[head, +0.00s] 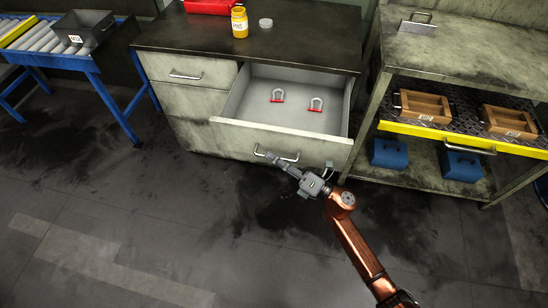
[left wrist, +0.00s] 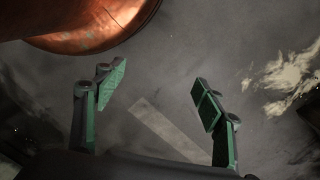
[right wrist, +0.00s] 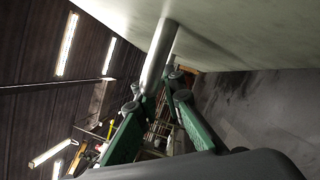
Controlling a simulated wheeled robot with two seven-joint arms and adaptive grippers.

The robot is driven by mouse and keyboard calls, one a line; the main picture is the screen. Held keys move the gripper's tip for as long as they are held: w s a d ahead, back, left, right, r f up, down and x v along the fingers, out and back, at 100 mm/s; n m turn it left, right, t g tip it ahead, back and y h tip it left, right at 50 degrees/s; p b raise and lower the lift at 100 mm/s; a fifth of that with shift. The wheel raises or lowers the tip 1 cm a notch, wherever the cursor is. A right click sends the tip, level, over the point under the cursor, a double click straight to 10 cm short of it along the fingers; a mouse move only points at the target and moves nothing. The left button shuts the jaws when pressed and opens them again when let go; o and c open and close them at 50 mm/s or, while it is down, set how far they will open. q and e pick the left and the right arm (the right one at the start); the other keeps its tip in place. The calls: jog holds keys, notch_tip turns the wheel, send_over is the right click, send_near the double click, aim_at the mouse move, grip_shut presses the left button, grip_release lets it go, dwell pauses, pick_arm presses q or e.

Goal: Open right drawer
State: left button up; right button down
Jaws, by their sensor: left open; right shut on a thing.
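The right drawer (head: 275,135) of the grey workbench is pulled out, and its inside shows in the head view. Two horseshoe-shaped pieces with red bases (head: 278,95) (head: 316,104) stand inside it. My right gripper (head: 272,158) is at the left part of the metal bar handle (head: 290,157) on the drawer front. In the right wrist view its fingers (right wrist: 158,98) are shut on the handle bar (right wrist: 158,58). My left gripper (left wrist: 158,95) shows only in the left wrist view; it is open and empty above the floor.
A yellow jar (head: 239,22) and a grey lid (head: 265,23) are on the benchtop (head: 165,35). A shelf unit with a yellow edge (head: 430,131) stands close on the right. A blue-legged roller conveyor (head: 45,58) stands on the left. The floor in front is clear.

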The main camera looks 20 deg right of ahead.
aim_at(278, 143)
jog(key=shift+r, duration=0.2)
jog(key=shift+w+d+b, duration=0.2)
jog(key=shift+w+d, duration=0.25)
jog(key=shift+w, duration=0.15)
jog(key=shift+w+d+b, duration=0.15)
jog(key=shift+w+d, duration=0.25)
jog(key=shift+w, duration=0.2)
jog(key=w+d, duration=0.1)
jog(key=w, duration=0.1)
jog(key=shift+w+d+f+b, duration=0.1)
jog(key=shift+w+d+b, duration=0.25)
jog(key=shift+d+b, duration=0.05)
jog(key=shift+w+d, duration=0.2)
jog(key=shift+w, duration=0.1)
pick_arm(q)
jog(key=shift+w+d+r+t, duration=0.2)
jog(key=shift+w+d+t, duration=0.1)
jog(key=shift+w+d, duration=0.35)
jog(key=shift+a, duration=0.1)
pick_arm(e)
jog(key=shift+r, duration=0.2)
jog(key=c, duration=2.2)
grip_release()
jog(key=shift+s, duration=0.1)
jog(key=shift+o, duration=0.8)
jog(key=shift+f, duration=0.15)
